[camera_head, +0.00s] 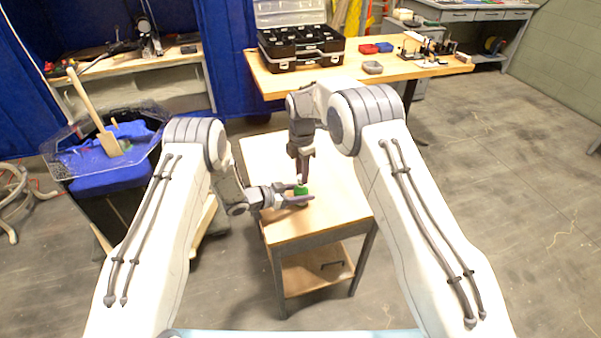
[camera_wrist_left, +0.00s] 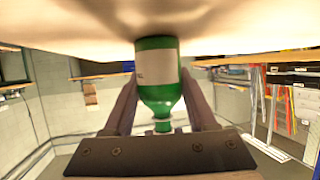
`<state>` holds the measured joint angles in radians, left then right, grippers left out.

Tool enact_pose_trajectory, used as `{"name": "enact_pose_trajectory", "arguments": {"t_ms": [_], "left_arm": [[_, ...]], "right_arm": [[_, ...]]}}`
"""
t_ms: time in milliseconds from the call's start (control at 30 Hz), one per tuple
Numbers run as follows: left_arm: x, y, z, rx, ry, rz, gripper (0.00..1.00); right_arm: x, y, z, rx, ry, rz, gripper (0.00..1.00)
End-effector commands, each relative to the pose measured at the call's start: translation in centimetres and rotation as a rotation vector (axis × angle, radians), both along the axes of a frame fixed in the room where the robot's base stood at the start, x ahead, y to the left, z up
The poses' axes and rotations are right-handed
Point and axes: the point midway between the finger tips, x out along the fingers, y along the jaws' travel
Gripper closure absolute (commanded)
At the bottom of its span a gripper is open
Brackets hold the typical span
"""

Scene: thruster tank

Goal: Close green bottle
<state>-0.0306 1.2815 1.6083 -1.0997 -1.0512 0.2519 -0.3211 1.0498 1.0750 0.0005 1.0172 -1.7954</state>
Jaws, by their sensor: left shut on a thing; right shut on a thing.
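The green bottle (camera_head: 301,190) is over the small wooden-topped table. It also shows in the left wrist view (camera_wrist_left: 160,93) with a pale label, its narrow neck pointing down in that picture. My left gripper (camera_head: 296,193) is shut on the bottle, with one finger on each side of it. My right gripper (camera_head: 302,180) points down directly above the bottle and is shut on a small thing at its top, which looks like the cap. The fingertips hide most of it, and I cannot tell whether it touches the neck.
The small table (camera_head: 340,213) is otherwise bare on top. At the left, a clear bin (camera_head: 75,160) holds a wooden tool.

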Motion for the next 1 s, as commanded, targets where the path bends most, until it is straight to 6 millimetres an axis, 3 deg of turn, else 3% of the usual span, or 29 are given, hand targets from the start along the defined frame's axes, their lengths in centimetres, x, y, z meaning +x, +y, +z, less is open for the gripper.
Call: {"name": "enact_pose_trajectory", "arguments": {"t_ms": [567, 600, 667, 1000], "left_arm": [[0.0, 0.0, 0.0, -0.001, -0.001, 0.0, 1.0], [0.0, 0.0, 0.0, -0.001, -0.001, 0.0, 1.0], [0.0, 0.0, 0.0, -0.001, -0.001, 0.0, 1.0], [0.0, 0.0, 0.0, -0.001, -0.001, 0.0, 1.0]], "right_arm": [[0.0, 0.0, -1.2, -0.001, 0.001, -0.001, 1.0], [0.0, 0.0, -1.2, 0.0, 0.0, -0.001, 0.56], [0.0, 0.0, -1.2, 0.0, 0.0, -0.001, 0.37], [0.0, 0.0, -0.9, 0.0, 0.0, -0.001, 0.37]]}}
